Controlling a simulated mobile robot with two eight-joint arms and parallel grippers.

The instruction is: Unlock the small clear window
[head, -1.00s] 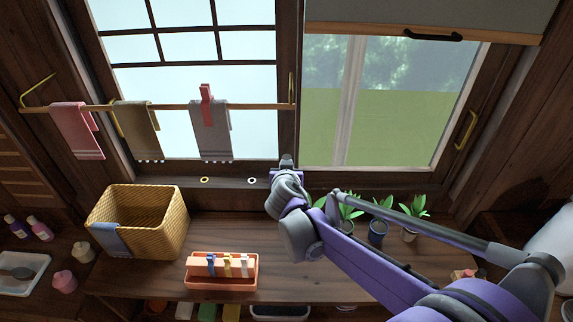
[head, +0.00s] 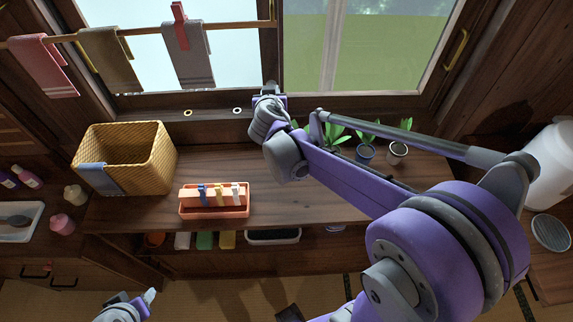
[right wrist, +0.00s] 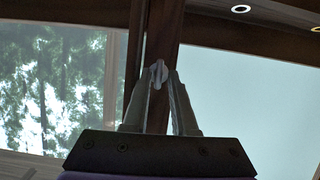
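The clear window (head: 380,45) is the right-hand pane in the head view, with green and a pale vertical bar behind it. It also shows in the right wrist view (right wrist: 60,85), with trees outside. My right gripper (head: 269,87) is at the lower end of the dark post between the panes. In the right wrist view its fingertips (right wrist: 162,76) are close together around a small pale grey latch (right wrist: 158,72) on that post, seemingly touching it. The head view hides the latch behind the gripper. My left gripper (head: 148,297) is low at the bottom left, away from the window, its fingers unclear.
A hanging rod (head: 140,29) with cloths crosses the left pane. Potted plants (head: 365,152) stand beside my right arm. A wicker basket (head: 150,170) and an orange tray (head: 240,211) stand on the wooden counter (head: 300,205). A brass handle (head: 456,48) is on the right frame.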

